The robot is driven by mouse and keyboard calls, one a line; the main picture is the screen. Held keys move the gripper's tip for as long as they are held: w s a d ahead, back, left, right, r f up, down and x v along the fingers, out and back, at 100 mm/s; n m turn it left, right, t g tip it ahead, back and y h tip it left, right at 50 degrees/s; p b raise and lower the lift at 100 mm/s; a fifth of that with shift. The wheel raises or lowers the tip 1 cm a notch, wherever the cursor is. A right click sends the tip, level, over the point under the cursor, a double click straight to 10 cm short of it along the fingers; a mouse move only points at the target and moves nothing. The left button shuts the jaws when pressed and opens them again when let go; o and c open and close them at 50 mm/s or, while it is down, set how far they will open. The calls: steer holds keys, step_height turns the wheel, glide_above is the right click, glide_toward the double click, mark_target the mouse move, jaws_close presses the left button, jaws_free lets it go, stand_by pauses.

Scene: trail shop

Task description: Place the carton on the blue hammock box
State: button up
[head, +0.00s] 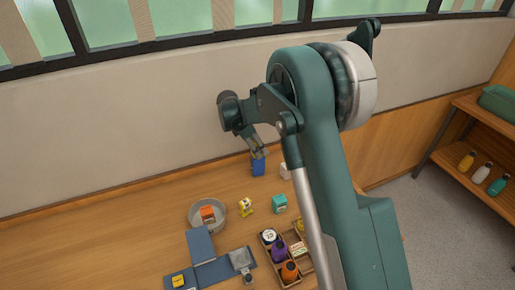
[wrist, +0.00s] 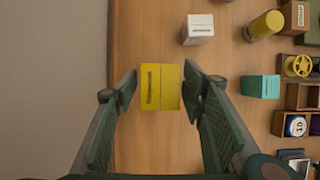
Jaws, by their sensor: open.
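In the head view a small blue box (head: 258,166) stands on the table near the wall, directly below my gripper (head: 258,149). In the wrist view my gripper (wrist: 160,84) is open, with a finger on each side of a yellow box-shaped face (wrist: 161,87) bearing a dark label. Small gaps show between it and the fingertips. I cannot tell whether this is a carton on the blue box or the top of the blue box itself. A white carton (wrist: 198,29) with dark print stands apart; it also shows in the head view (head: 285,171).
A teal box (head: 279,203), a yellow-and-white item (head: 246,206) and a round grey tray (head: 194,218) holding an orange box (head: 208,213) stand nearby. A wooden crate (head: 296,227) holds bottles. A yellow cylinder (wrist: 264,26) lies near the white carton. The wall is close behind.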

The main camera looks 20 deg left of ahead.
steer(key=v, duration=1.2)
steer(key=shift+d+r, duration=0.1)
stand_by(0.7)
steer(key=s+d+r+m+y, duration=0.1)
steer(key=s+d+r+m, duration=0.4)
steer(key=d, duration=0.7)
steer(key=s+d+r+m+y, duration=0.1)
steer(key=d+r+m, duration=0.2)
steer(key=d+r, duration=0.65)
steer(key=s+d+r+m, duration=0.3)
steer(key=d+m, duration=0.1)
steer(key=d, duration=1.1)
steer(key=s+d+m+t+y, duration=0.15)
steer(key=s+d+m, duration=0.55)
steer(key=s+d, duration=0.7)
steer(key=s+d+f+m+t, duration=0.1)
steer(key=s+d+f+m, duration=0.2)
steer(key=s, duration=0.3)
steer(key=s+d+f+m+t, duration=0.1)
steer(key=s+d+f+m, duration=0.2)
steer(key=s+d+m, duration=0.2)
steer(key=shift+s+d, duration=0.85)
steer(key=shift+s, duration=0.05)
